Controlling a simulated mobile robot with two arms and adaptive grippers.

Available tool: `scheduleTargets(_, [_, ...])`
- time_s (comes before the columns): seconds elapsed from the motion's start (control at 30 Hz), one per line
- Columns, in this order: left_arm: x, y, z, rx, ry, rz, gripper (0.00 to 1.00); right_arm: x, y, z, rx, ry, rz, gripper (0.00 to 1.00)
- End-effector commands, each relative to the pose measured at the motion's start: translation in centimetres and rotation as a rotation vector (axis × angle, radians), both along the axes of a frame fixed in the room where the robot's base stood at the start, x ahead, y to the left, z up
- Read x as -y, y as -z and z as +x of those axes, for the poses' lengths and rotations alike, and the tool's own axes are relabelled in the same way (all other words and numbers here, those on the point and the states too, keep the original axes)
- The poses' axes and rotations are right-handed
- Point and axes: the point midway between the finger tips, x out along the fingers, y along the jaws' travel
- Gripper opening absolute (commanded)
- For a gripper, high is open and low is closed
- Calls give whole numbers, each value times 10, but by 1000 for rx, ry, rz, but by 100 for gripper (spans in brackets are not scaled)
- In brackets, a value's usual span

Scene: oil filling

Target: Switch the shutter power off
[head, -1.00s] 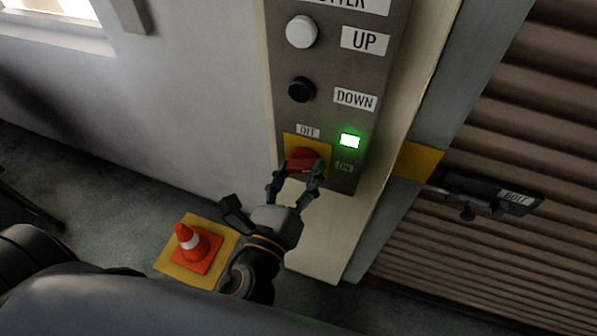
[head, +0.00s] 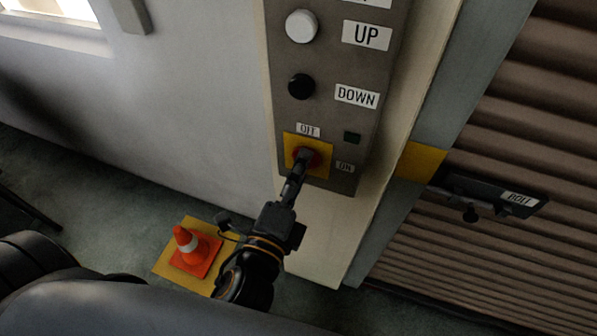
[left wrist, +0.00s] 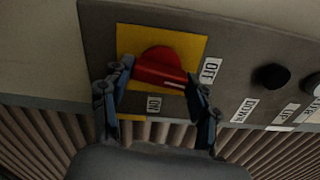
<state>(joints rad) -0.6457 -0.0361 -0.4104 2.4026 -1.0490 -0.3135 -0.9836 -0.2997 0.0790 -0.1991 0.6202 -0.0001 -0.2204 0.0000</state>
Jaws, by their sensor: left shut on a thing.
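The red rotary switch (head: 314,157) sits on a yellow square plate (head: 322,170) low on the grey shutter panel (head: 330,60). OFF and ON labels are beside the plate. In the head view my left gripper (head: 303,160) covers much of the switch. In the left wrist view the red switch (left wrist: 160,66) lies between the two fingers of my left gripper (left wrist: 159,75), which is shut on it. The indicator light (head: 352,138) right of the switch is dark. My right gripper is not in view.
Above the switch are a black DOWN button (head: 301,87) and a white UP button (head: 302,26). The ribbed shutter (head: 500,265) with a BOLT-labelled latch (head: 490,192) is at the right. An orange cone (head: 190,248) stands on a yellow floor patch beside my left arm.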

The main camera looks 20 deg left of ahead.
Motion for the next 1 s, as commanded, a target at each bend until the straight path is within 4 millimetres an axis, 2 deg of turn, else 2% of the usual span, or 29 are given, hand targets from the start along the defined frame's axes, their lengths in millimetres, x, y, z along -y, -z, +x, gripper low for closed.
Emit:
scheduleTargets(0.37, [0,0,0,-4,0,-155,29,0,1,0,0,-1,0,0])
scheduleTargets(0.9, [0,-1,0,-5,0,-180,29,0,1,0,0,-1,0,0])
scheduleTargets(0.93, [0,-1,0,-5,0,-180,64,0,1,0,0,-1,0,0])
scheduleTargets(1.0, [0,-1,0,-5,0,-179,78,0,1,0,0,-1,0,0])
